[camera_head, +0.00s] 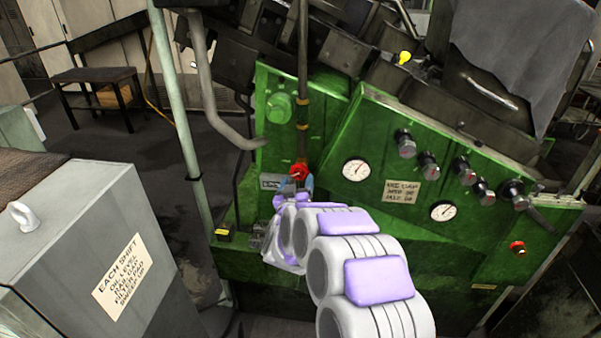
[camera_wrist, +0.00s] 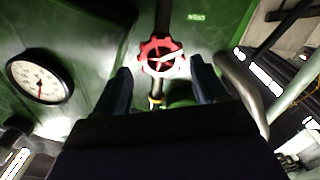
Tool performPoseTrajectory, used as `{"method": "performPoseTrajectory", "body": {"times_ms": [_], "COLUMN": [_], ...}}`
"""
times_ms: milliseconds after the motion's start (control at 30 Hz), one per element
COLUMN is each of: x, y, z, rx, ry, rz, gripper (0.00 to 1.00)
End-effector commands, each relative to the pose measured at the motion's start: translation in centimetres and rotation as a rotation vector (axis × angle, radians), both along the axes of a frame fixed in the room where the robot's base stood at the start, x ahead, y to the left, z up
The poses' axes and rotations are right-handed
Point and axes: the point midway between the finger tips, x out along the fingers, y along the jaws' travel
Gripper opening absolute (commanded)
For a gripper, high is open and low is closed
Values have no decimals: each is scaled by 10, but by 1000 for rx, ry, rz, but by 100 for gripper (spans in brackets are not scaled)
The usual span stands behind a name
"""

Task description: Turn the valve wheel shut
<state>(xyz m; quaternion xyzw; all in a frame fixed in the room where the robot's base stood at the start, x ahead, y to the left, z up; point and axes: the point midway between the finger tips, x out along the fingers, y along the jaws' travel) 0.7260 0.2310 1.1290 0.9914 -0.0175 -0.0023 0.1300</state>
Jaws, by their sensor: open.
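The valve wheel (camera_head: 299,171) is a small red handwheel on a dark vertical pipe, in front of the green machine. In the wrist view the red wheel (camera_wrist: 161,56) shows its scalloped rim and a pale mark across it. My gripper (camera_head: 293,184) is at the wheel in the head view, partly hidden by my arm. In the wrist view my gripper (camera_wrist: 160,80) is open, with one dark finger on each side of the wheel and gaps between. I cannot tell how far the fingers are from it in depth.
The green machine (camera_head: 375,215) carries gauges (camera_head: 356,169) and several black knobs (camera_head: 428,164) right of the wheel. A grey bent pipe (camera_head: 212,90) and a pale green post (camera_head: 177,105) stand to the left. A grey cabinet (camera_head: 75,235) fills the lower left.

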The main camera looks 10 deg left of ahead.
Motion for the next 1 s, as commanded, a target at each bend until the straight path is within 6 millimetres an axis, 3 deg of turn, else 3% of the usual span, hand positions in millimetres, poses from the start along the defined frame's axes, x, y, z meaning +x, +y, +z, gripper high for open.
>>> {"method": "performPoseTrajectory", "body": {"times_ms": [300, 500, 1000], "x": [45, 63, 71], "y": [-3, -4, -3], "z": [-1, 0, -1], "rx": [0, 2, -1], "ry": [-1, -1, 2], "rz": [-1, -1, 2], "gripper": [72, 72, 70]}}
